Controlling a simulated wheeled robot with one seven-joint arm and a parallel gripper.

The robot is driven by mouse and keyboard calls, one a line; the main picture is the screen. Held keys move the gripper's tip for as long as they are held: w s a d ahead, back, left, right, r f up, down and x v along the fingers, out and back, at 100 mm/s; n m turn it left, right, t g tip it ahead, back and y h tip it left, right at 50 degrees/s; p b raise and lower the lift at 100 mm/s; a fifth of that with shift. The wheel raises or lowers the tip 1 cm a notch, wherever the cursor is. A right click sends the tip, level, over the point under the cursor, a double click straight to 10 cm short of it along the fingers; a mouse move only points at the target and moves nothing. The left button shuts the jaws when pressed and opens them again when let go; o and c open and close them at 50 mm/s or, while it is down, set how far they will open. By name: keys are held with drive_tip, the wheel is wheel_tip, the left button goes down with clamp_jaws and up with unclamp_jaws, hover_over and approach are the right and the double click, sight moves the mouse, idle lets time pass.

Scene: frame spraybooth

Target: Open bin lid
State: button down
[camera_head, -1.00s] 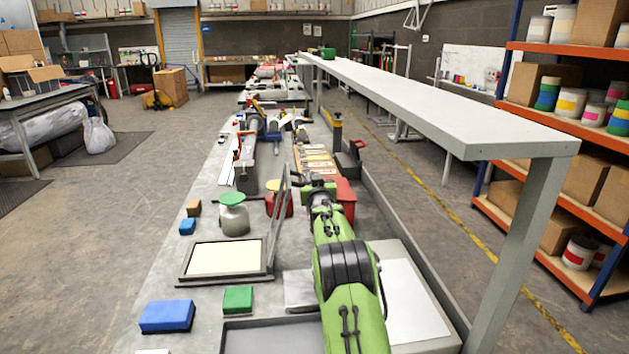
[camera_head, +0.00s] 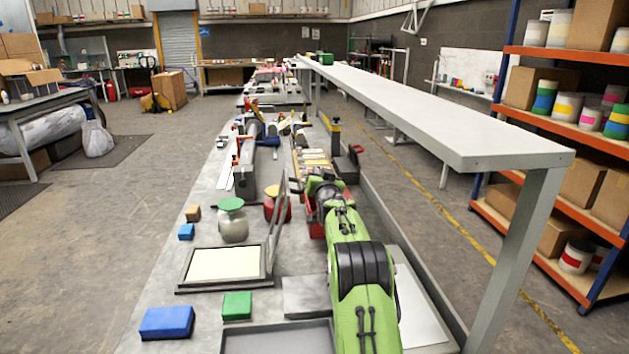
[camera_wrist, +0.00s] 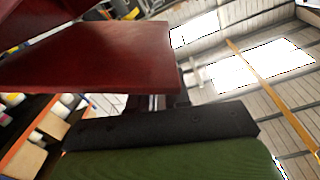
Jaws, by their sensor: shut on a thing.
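The red bin (camera_head: 315,229) stands on the bench, mostly hidden behind my green and black arm. My gripper (camera_head: 322,185) is at the bin's top, with its fingertips hard to make out in the head view. In the wrist view, a dark red panel (camera_wrist: 100,58), apparently the bin lid, fills the upper left, just beyond the black gripper body (camera_wrist: 160,125). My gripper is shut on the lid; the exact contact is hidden. A second red surface shows at the upper left of the wrist view, at an angle to the panel. I cannot tell how far the lid stands open.
A green-lidded jar (camera_head: 232,222) and a red pot (camera_head: 277,204) stand left of the bin. A framed screen (camera_head: 225,264) with an upright grey frame lies nearer. Blue (camera_head: 167,322) and green (camera_head: 237,306) blocks lie in front. A long raised shelf (camera_head: 440,115) runs along the right.

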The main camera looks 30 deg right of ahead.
drive_tip(key=d+r+m, duration=0.1)
drive_tip(key=s+d+r+m+p, duration=0.1)
drive_tip(key=d+m, duration=0.1)
drive_tip(key=s+d+r+m+p, duration=0.1)
drive_tip(key=shift+d+r+m, duration=0.15)
drive_tip(key=shift+m, duration=0.15)
drive_tip(key=s+d+m+p, duration=0.3)
drive_tip(key=d+m+p, duration=0.1)
drive_tip(key=d+m, duration=0.3)
drive_tip(key=shift+s+d+m, duration=0.2)
drive_tip(key=shift+s+m, duration=0.1)
drive_tip(key=shift+r, duration=0.1)
drive_tip(key=c, duration=1.3)
unclamp_jaws()
drive_tip(key=shift+o, duration=0.7)
drive_tip(key=shift+r, duration=0.1)
drive_tip(key=shift+a, duration=0.1)
